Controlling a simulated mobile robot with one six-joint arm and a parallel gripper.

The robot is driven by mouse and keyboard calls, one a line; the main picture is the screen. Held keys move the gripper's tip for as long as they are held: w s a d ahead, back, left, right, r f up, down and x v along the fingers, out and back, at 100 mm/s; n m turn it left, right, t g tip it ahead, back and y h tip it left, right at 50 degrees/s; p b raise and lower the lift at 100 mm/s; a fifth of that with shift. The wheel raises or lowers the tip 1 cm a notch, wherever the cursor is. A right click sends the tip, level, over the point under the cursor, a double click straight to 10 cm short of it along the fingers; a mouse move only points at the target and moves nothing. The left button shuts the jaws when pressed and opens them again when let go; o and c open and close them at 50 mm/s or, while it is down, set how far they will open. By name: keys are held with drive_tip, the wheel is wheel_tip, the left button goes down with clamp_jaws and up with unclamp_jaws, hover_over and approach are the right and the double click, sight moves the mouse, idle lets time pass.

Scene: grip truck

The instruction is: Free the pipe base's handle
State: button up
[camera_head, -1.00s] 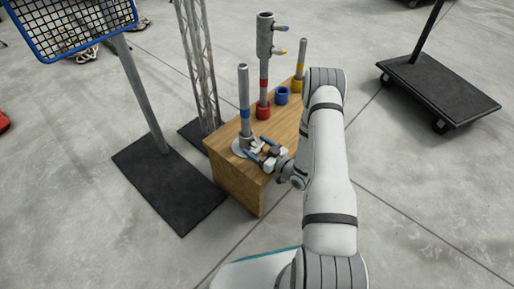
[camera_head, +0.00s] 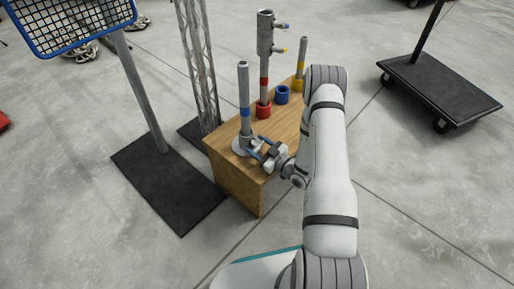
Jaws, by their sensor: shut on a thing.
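The pipe base (camera_head: 240,146) is a grey round flange at the near left end of the wooden box. A grey pipe (camera_head: 244,92) with a blue band stands upright in it. My gripper (camera_head: 257,149) is low over the box top, at the right side of the pipe's foot. Its blue-tipped fingers are shut on the pipe base's handle. The handle is small and mostly hidden by the fingers, so its exact position cannot be told.
The wooden box (camera_head: 236,183) also carries a taller pipe (camera_head: 264,55) in a red socket, an empty blue ring (camera_head: 282,95) and a yellow-banded pipe (camera_head: 302,62). A truss (camera_head: 201,70) and a basket stand (camera_head: 142,92) are left. A black cart (camera_head: 440,84) is right.

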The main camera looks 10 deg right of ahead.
idle(0.3)
drive_tip(key=o, duration=1)
drive_tip(key=p+v, duration=0.2)
drive_tip(key=v, duration=0.5)
drive_tip(key=shift+s+d, duration=0.2)
drive_tip(key=shift+s, duration=0.15)
drive_tip(key=shift+c, duration=0.2)
